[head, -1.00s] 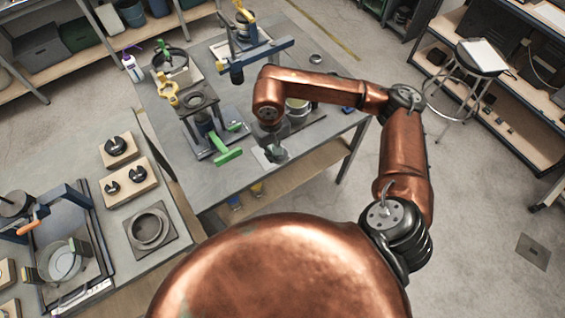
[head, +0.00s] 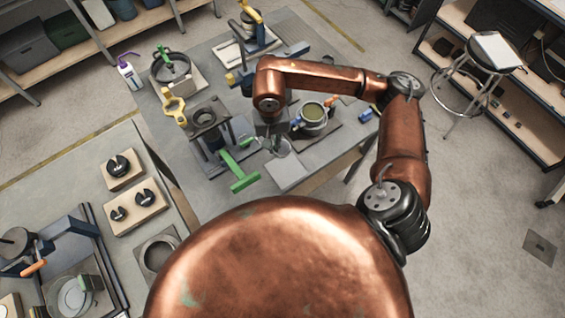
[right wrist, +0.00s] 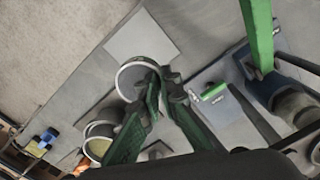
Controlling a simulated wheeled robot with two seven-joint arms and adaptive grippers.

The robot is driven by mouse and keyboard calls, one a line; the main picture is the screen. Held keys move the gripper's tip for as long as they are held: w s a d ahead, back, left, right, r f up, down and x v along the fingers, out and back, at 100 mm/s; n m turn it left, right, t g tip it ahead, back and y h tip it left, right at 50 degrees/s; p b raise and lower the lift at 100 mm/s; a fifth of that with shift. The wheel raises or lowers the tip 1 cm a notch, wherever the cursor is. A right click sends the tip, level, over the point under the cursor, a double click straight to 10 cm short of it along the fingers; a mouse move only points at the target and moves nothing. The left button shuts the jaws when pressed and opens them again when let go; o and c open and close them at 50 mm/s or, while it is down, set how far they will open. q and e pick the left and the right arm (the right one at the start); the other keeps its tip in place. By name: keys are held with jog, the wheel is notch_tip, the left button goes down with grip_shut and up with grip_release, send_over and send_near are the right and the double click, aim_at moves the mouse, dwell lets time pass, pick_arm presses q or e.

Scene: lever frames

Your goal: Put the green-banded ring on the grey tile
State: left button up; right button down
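A round ring (right wrist: 121,80) with a pale rim shows in the right wrist view; the head view shows it (head: 291,148) partly behind my right gripper. I cannot make out a green band. My right gripper (right wrist: 164,80) has its fingertips close together at the ring's near-right wall, one over the opening and one outside, and looks shut on that wall. In the head view this gripper (head: 274,143) is small and partly hidden under my arm. The light grey square tile (right wrist: 142,37) lies beside the ring, bare; it also shows in the head view (head: 286,173). My left gripper is not in view.
A green-handled fixture (head: 240,176) stands left of the ring, and a round pot (head: 313,114) stands to its right. Yellow-handled and blue-armed fixtures crowd the table's far side. A second bench (head: 112,232) with black knobs is at left.

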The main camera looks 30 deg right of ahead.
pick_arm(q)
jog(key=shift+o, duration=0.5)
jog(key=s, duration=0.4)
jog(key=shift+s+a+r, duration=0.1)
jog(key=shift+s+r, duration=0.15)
pick_arm(e)
jog(key=s+a+m+p, duration=0.2)
jog(key=s+m, duration=0.7)
jog(key=m, duration=2.6)
send_over(292, 168)
jog(key=s, duration=0.1)
jog(key=f, duration=0.5)
jog(key=f+p, duration=0.1)
jog(key=f, duration=0.2)
jog(key=shift+s+a+f, duration=0.1)
jog(key=shift+a+f, duration=0.2)
jog(key=shift+w+d+f, duration=0.3)
jog(key=shift+w+f, duration=0.2)
jog(key=shift+f, duration=0.15)
notch_tip(292, 168, down, 3)
jog(key=shift+w+d+f+p, duration=0.1)
jog(key=shift+d+p, duration=0.05)
jog(key=shift+p, duration=0.2)
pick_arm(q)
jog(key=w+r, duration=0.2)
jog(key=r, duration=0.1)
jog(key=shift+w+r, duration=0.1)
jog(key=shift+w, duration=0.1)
pick_arm(e)
jog(key=shift+f, duration=0.15)
